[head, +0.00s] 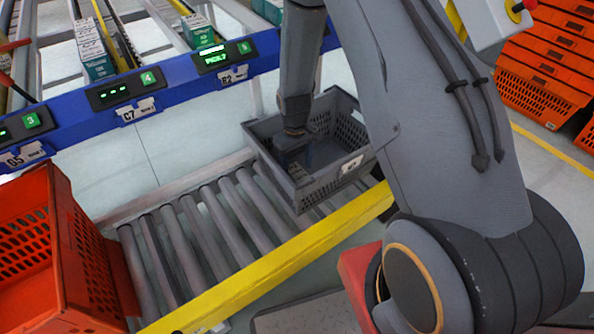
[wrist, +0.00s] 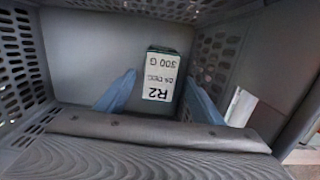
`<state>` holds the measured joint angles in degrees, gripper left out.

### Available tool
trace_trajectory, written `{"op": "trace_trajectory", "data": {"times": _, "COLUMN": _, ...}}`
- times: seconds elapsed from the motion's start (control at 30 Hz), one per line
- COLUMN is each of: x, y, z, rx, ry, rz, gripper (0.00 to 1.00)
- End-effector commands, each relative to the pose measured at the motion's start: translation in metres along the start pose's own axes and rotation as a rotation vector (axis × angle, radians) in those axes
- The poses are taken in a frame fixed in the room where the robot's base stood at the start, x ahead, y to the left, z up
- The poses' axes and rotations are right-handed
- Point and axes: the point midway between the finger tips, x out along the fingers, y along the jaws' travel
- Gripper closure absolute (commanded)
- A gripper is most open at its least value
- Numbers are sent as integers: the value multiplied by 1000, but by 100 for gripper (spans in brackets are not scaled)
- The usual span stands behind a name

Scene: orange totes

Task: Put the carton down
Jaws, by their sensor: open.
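The carton (wrist: 163,73) is a small box with a white label reading R2 and 300 G and dark green edges. In the wrist view it is inside the grey tote (wrist: 22,55), apparently at its floor. My gripper (wrist: 160,86) is open, with one blue finger on each side of the carton. A gap shows at the left finger; the right finger is close to the carton, and I cannot tell if it touches. In the head view my gripper (head: 294,158) reaches down into the grey tote (head: 318,190); the carton cannot be made out there.
The grey tote stands on a roller conveyor (head: 208,225) with a yellow side rail (head: 270,268). An orange tote (head: 90,255) is at the left. A blue shelf rail (head: 150,98) with displays runs behind. Stacked orange totes (head: 545,60) are at the right. The rollers between the totes are clear.

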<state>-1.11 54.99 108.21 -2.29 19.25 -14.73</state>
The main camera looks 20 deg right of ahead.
Motion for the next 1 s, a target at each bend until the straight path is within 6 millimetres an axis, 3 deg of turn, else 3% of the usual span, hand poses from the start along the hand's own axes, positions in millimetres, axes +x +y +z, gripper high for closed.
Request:
{"op": "trace_trajectory", "data": {"times": 0.1, "x": -29, "y": 0, "z": -1, "rx": 0, "ry": 3, "rz": 1, "gripper": 39}}
{"op": "trace_trajectory", "data": {"times": 0.3, "x": -68, "y": 0, "z": 0, "rx": 0, "ry": 3, "rz": 1, "gripper": 39}}
{"op": "trace_trajectory", "data": {"times": 0.67, "x": -108, "y": -3, "z": 1, "rx": 2, "ry": 4, "rz": 0, "gripper": 39}}
{"op": "trace_trajectory", "data": {"times": 0.77, "x": -132, "y": -13, "z": 7, "rx": 9, "ry": 9, "rz": 0, "gripper": 39}}
{"op": "trace_trajectory", "data": {"times": 1.0, "x": -220, "y": -54, "z": 48, "rx": 38, "ry": 27, "rz": -7, "gripper": 39}}
